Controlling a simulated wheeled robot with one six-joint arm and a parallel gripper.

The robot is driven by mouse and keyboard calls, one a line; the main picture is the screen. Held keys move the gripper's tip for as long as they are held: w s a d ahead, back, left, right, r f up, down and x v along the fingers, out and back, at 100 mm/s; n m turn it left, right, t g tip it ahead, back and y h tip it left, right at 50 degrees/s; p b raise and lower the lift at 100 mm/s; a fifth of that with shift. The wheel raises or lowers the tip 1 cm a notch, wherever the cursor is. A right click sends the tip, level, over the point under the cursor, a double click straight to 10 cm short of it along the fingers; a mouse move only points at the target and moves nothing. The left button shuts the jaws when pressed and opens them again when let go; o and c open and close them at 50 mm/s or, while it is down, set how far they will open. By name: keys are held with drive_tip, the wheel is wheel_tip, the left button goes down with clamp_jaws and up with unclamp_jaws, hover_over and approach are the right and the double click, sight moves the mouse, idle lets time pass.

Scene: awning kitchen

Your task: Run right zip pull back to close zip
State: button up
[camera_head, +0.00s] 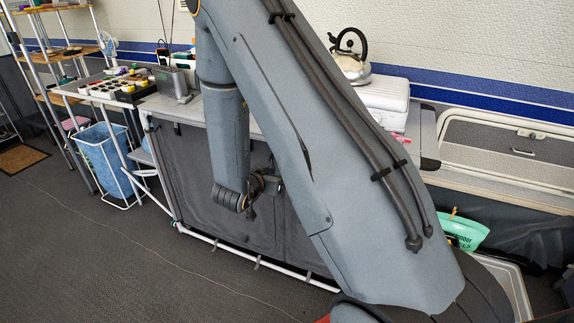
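The camping kitchen unit has a dark grey fabric front (205,190) below its worktop, in a white tube frame. A vertical seam line runs down the fabric near my gripper. The right zip pull is too small to make out or is hidden behind my arm. My gripper (265,184) is in front of the fabric front, at about its upper middle, small and dark. I cannot tell whether its fingers are open or shut, or whether they touch the fabric. My arm covers the right part of the front.
A kettle (350,65) stands above a white case (385,100) on the right. A tray of jars (118,84) is on the left worktop. A blue-lined basket (104,160) stands at the left end. A green bag (462,230) is at right. The grey floor in front is clear.

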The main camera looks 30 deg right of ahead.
drive_tip(key=x, duration=0.8)
drive_tip(key=shift+s+d+r, duration=0.1)
clamp_jaws()
idle(1.3)
